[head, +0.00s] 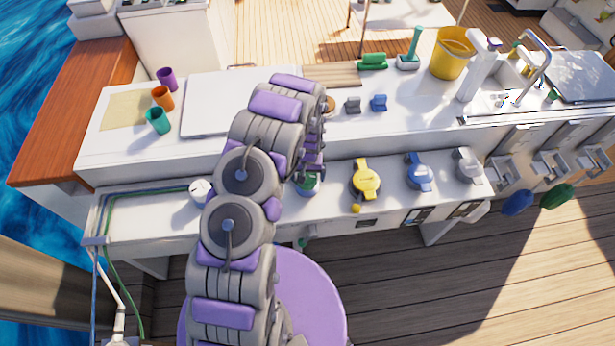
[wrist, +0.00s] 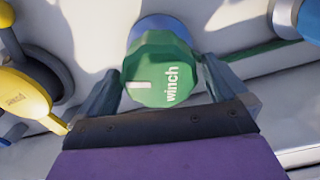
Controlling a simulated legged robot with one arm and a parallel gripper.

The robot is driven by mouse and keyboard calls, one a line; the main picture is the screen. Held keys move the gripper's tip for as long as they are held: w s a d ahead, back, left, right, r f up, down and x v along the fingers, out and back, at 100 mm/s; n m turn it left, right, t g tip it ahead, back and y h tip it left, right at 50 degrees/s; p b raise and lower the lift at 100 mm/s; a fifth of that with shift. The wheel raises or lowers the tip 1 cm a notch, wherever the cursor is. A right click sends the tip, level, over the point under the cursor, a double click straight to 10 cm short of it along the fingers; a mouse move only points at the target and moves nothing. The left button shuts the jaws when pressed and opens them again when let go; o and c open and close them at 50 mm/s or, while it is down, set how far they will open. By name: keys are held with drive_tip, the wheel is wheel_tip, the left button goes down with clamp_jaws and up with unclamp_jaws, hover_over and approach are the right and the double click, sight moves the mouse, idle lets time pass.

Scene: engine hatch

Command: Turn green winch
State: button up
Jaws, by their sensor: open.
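The green winch (wrist: 165,72) is a faceted green knob with the white word "winch" and a white mark on its face. In the wrist view it sits between the two fingers of my gripper (wrist: 160,82), one on each side. My gripper is open around the knob; I cannot tell whether a finger touches it. In the head view only a small part of the green winch (head: 308,184) shows at the edge of my arm, which hides the rest and my fingers.
A yellow winch (head: 366,179) stands to the right of the green one, then a blue one (head: 419,173) and a grey one (head: 467,165). A white round fitting (head: 201,190) with green and blue lines lies to the left. Cups and a yellow bucket (head: 452,54) stand on the upper counter.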

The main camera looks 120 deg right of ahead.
drive_tip(key=shift+f, duration=0.35)
drive_tip(key=shift+c, duration=0.2)
drive_tip(key=c, duration=0.9)
